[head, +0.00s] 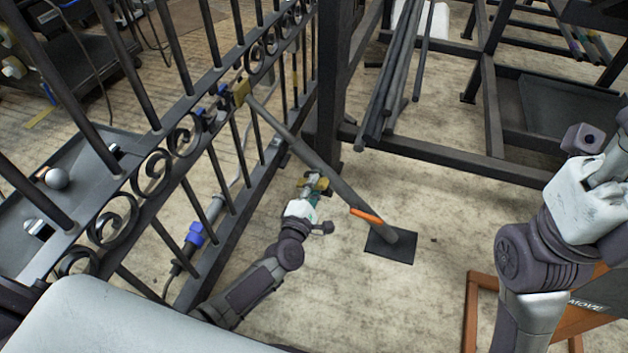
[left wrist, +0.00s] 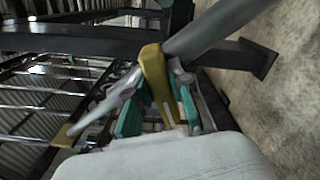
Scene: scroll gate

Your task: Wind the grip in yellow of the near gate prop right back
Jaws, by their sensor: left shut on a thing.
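The near gate prop (head: 325,175) is a grey tube slanting from a yellow bracket (head: 240,92) on the gate down to a dark floor plate (head: 390,246). An orange band (head: 366,216) marks its lower part. The yellow grip (head: 320,183) sits beside the tube, mostly hidden by my left gripper (head: 309,190). In the left wrist view, the yellow grip (left wrist: 156,80) stands between the teal finger pads of my left gripper (left wrist: 158,112), which is shut on it. The prop's tube (left wrist: 215,28) passes just beyond. My right arm shows at the right; its fingers are not visible.
The black scroll gate (head: 165,150) runs along the left, close to my left arm. A dark post (head: 337,80) and metal frame with leaning bars (head: 395,75) stand behind the prop. An orange-brown frame (head: 478,310) is at lower right. Floor between is clear.

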